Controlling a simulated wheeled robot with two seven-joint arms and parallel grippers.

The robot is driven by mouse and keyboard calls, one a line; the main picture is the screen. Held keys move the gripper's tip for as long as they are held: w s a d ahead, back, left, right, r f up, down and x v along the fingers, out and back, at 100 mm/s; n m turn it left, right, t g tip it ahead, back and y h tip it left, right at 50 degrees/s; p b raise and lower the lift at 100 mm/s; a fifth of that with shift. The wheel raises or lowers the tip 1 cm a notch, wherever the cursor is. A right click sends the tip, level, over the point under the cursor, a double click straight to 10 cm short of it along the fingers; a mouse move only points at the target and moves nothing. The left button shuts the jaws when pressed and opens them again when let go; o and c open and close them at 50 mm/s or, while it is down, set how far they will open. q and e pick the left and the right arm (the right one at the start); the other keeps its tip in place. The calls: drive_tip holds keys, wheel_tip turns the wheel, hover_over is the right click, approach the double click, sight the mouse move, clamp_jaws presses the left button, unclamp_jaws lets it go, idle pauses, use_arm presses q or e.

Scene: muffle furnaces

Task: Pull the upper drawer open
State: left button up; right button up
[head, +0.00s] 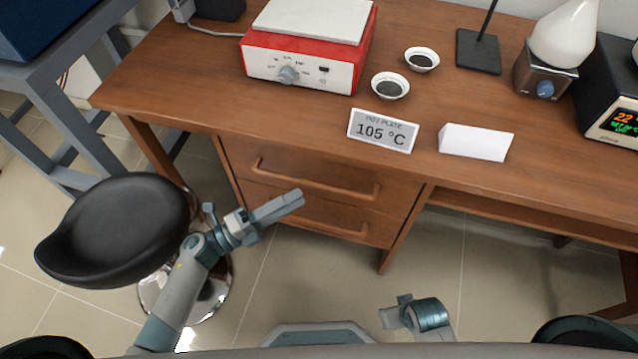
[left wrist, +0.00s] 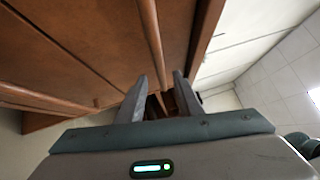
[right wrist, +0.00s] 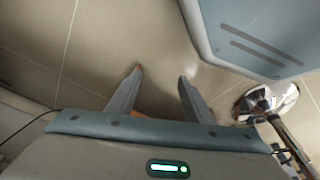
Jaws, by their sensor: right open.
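The upper drawer (head: 312,164) is in the wooden desk's left drawer block, with a long wooden bar handle (head: 330,185). It looks closed, flush with the lower drawer (head: 310,208). My left gripper (head: 296,198) is in front of the drawers, below the upper handle in the picture, and covers part of the lower front. In the left wrist view its two fingers (left wrist: 161,78) are apart. A wooden bar (left wrist: 150,40) runs down toward the gap between them; I cannot tell whether it lies between the fingertips. My right gripper is open and empty over the floor in the right wrist view (right wrist: 160,72).
On the desk are a red hotplate (head: 305,60), two small dishes (head: 390,86), a 105 °C sign (head: 382,131) and a white card (head: 475,142). A black stool (head: 115,228) stands left of my left arm.

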sight(319, 185)
use_arm(q)
drive_tip(key=x, duration=0.6)
drive_tip(key=shift+w+d+r+p, duration=0.15)
drive_tip(key=shift+d+p, duration=0.05)
drive_tip(key=shift+p, duration=0.15)
drive_tip(key=shift+w+d, duration=0.2)
drive_tip(key=shift+d, duration=0.35)
use_arm(e)
drive_tip(key=f, duration=0.3)
drive_tip(key=shift+s+d+f, duration=0.1)
drive_tip(key=shift+s+f, duration=0.05)
drive_tip(key=shift+s, duration=0.1)
use_arm(q)
drive_tip(key=shift+c, duration=0.3)
clamp_jaws()
use_arm(e)
drive_tip(key=shift+w, duration=0.1)
